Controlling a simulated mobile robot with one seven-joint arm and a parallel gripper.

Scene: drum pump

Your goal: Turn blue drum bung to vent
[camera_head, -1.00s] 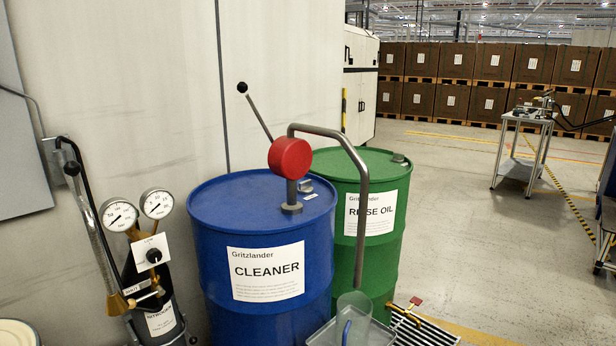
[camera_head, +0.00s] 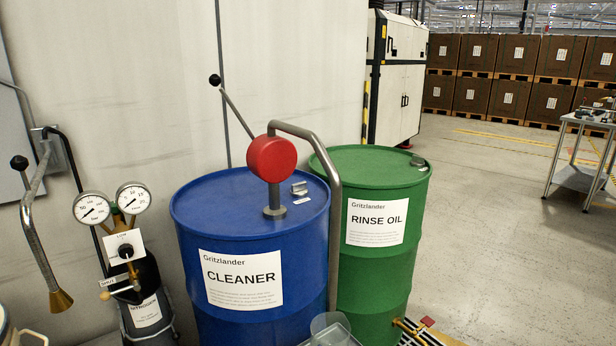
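The blue drum (camera_head: 222,205) labelled CLEANER stands upright at centre in the head view. Its bung (camera_head: 299,188), a small grey metal fitting, sits on the lid toward the right, behind and right of the pump post. A red hand pump (camera_head: 271,159) with a black-knobbed lever (camera_head: 236,110) rises from the lid. Its grey spout pipe (camera_head: 334,220) bends down the drum's right front. I cannot tell how far the bung is turned. My gripper is not in view.
A green RINSE OIL drum (camera_head: 385,262) stands close behind right. A nitrogen cylinder (camera_head: 143,300) with two gauges stands at left, near a hanging lance (camera_head: 38,245). A clear jug (camera_head: 330,325) sits below the spout. Floor at right is open (camera_head: 500,230).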

